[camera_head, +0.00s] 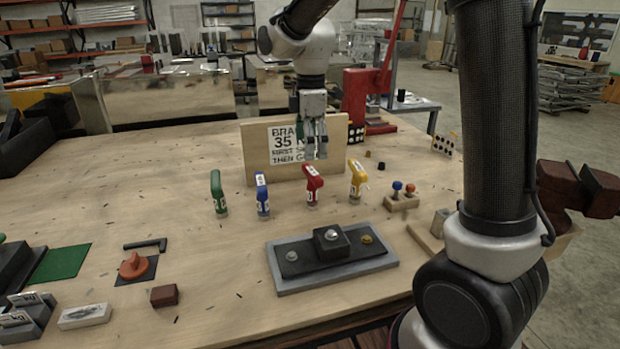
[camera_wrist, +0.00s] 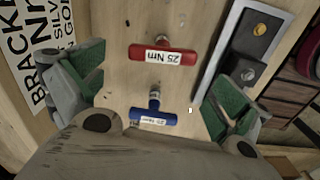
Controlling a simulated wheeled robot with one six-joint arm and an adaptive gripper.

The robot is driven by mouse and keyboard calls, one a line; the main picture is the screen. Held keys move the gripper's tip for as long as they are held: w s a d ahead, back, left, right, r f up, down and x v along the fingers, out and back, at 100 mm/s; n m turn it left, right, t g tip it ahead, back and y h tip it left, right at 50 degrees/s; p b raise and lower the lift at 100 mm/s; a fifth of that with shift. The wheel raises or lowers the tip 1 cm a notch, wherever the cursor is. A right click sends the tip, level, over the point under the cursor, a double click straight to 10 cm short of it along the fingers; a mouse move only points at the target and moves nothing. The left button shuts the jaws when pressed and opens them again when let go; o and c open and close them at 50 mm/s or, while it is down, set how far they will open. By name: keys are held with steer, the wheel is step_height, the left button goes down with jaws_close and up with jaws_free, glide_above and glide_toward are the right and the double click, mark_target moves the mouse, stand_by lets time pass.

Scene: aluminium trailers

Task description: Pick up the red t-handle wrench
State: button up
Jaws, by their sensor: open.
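The red t-handle wrench (camera_head: 312,183) stands upright on the wooden table between a blue one (camera_head: 262,194) and a yellow one (camera_head: 357,181). A green one (camera_head: 218,192) stands farther left. In the wrist view the red wrench (camera_wrist: 163,55) shows a "25 Nm" label on its handle, and the blue wrench (camera_wrist: 151,115) is closer to the gripper's palm. My gripper (camera_head: 316,150) is above and slightly behind the red wrench, in front of the sign.
A sign board (camera_head: 262,172) stands behind the wrenches. A grey plate with a black block (camera_head: 285,283) lies in front of them. A small wooden block with blue and red knobs (camera_head: 402,203) is to the right. The table left of the green wrench is mostly clear.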

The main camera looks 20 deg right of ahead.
mark_target(312, 170)
steer(key=shift+n, duration=0.9)
steer(key=shift+f, duration=0.1)
steer(key=f, duration=0.7)
steer(key=shift+s+d+f, duration=0.2)
steer(key=shift+f, duration=0.1)
steer(key=shift+c, duration=0.2)
steer(key=c, duration=1.1)
steer(key=shift+r, duration=0.1)
step_height(312, 170, up, 10)
